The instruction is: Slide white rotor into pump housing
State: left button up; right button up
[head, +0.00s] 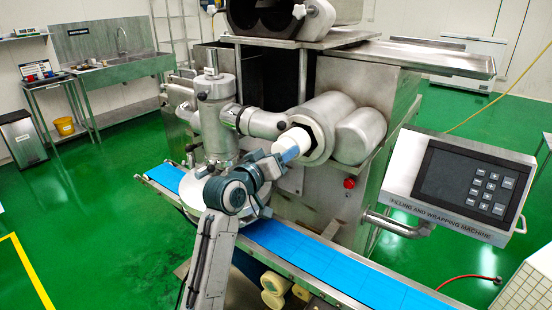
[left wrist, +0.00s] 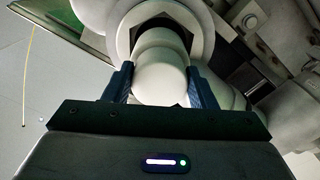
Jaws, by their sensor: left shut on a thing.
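The white rotor (head: 303,140) is at the mouth of the metal pump housing (head: 326,112). My left gripper (head: 289,152) is shut on the rotor's near end. In the left wrist view, the rounded rotor (left wrist: 160,72) sits between the two blue fingers of the gripper (left wrist: 160,84). Its far part reaches the angular opening of the housing (left wrist: 203,24), with a dark gap showing around it. How deep the rotor is in the opening is hidden. My right gripper is not in view.
A second rounded metal cylinder (head: 361,137) is beside the housing. A metal pipe and column (head: 216,125) stand close on the left. The blue conveyor belt (head: 310,257) runs below. A control panel (head: 459,183) is at the right.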

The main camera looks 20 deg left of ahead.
pick_arm(q)
jog(key=shift+w+d, duration=0.15)
jog(key=shift+w, duration=0.15)
jog(key=shift+x, duration=3.35)
jog(key=o, duration=1.5)
jog(key=shift+f, duration=0.1)
jog(key=shift+s, duration=0.15)
